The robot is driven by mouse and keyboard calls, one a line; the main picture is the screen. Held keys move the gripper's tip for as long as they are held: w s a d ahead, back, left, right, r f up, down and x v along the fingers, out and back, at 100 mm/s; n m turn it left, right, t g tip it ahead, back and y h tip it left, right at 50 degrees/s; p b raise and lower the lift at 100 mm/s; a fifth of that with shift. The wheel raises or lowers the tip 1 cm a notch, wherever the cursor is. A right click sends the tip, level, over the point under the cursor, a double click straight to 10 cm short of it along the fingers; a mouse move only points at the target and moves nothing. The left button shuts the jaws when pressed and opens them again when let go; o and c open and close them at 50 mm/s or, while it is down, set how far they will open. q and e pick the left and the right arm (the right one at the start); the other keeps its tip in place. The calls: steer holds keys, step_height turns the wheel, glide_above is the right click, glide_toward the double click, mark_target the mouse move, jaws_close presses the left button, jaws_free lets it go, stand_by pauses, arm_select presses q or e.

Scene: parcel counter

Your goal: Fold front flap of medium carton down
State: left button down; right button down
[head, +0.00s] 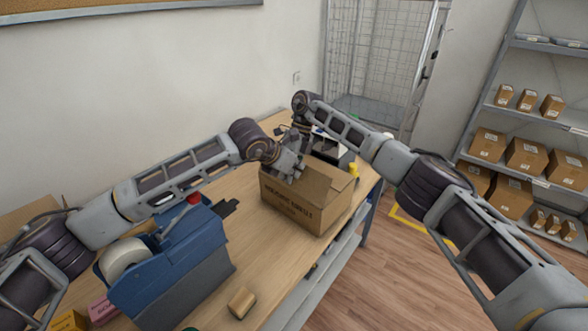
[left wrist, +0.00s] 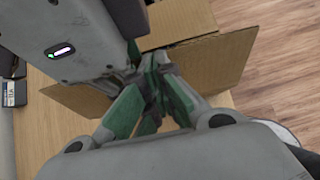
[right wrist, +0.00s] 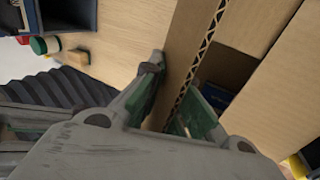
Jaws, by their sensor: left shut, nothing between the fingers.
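The medium carton (head: 303,207), brown with dark print on its front, stands on the counter. In the left wrist view its flaps (left wrist: 200,62) spread outward. In the right wrist view a cardboard panel with a corrugated edge (right wrist: 190,75) rises beside a dark gap, where something blue shows inside. My left gripper (head: 292,172) is at the carton's top; in its wrist view the green fingertips (left wrist: 150,118) are together, empty. My right gripper (right wrist: 172,95) has its fingers apart on either side of the panel; contact is unclear.
A blue tape dispenser (head: 170,262) stands at the counter's left. A small wooden block (head: 242,302) lies in front. A yellow object (head: 353,170) is behind the carton. Shelves with cartons (head: 525,155) stand at right. Both arms crowd closely above the carton.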

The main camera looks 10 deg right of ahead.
steer(key=c, duration=2.2)
jaws_free()
steer(key=shift+s+a, duration=0.2)
steer(key=shift+a, duration=0.2)
steer(key=o, duration=0.5)
steer(key=shift+d, duration=0.1)
steer(key=shift+w, duration=0.1)
steer(key=shift+d+r, duration=0.1)
steer(key=shift+r, duration=0.05)
steer(key=v, duration=0.7)
steer(key=shift+r, duration=0.35)
steer(key=shift+w, duration=0.1)
